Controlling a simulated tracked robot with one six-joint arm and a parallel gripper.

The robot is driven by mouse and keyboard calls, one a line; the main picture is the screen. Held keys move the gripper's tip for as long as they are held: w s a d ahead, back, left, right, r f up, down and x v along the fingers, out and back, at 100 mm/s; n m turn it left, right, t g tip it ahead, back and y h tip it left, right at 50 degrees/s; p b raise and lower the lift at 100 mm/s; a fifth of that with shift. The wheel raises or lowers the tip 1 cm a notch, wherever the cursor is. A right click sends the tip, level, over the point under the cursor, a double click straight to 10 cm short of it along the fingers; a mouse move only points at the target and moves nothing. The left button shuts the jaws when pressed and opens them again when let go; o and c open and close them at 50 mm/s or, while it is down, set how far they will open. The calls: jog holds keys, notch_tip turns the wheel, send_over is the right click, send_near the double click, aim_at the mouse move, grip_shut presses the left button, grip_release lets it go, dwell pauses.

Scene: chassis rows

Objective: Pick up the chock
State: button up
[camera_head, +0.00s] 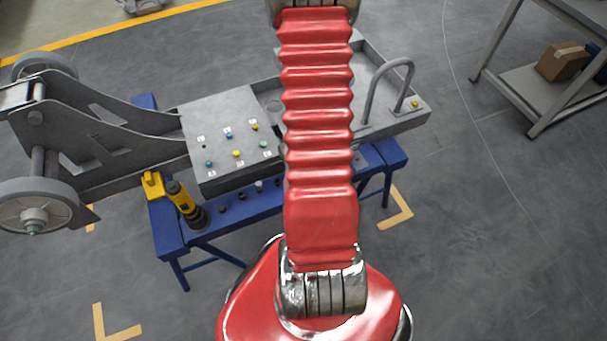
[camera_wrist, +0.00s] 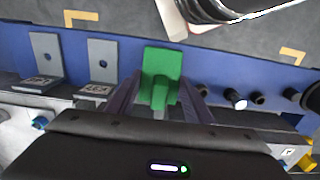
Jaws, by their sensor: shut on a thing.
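The chock (camera_wrist: 162,72) is a green block with a flat upright face, seen in the middle of the wrist view. My gripper (camera_wrist: 158,102) has its two dark fingers on either side of it and is shut on it. The chock is over or at the blue bench top; whether it touches the bench I cannot tell. In the head view my red arm hides the gripper and the chock.
The blue bench (camera_head: 240,207) carries a grey chassis (camera_head: 225,120) with coloured buttons. A yellow-black tool (camera_head: 184,203) stands at its front left. Two grey L-shaped brackets (camera_wrist: 103,55) stand left of the chock. A shelf (camera_head: 530,90) with a cardboard box (camera_head: 562,62) is right.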

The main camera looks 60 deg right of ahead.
jog(key=c, duration=0.3)
jog(key=shift+r, duration=0.1)
jog(key=shift+r, duration=4.9)
jog(key=w+a+r+n, duration=0.25)
jog(key=w+a, duration=0.35)
jog(key=w, duration=0.4)
jog(key=w+a+r+n, duration=0.1)
jog(key=w+a+r, duration=0.3)
jog(key=w, duration=0.6)
jog(key=w+a+r+n, duration=0.1)
jog(key=w+a, duration=0.2)
jog(key=a, duration=0.3)
jog(key=w+a+r, duration=0.2)
jog(key=w+a, duration=0.1)
jog(key=a, duration=0.4)
jog(key=w+a+r+n, duration=0.1)
jog(key=w+a, duration=0.3)
jog(key=a, duration=0.3)
jog(key=shift+a+r+n, duration=0.2)
jog(key=shift+r+n, duration=0.15)
jog(key=shift+r, duration=0.05)
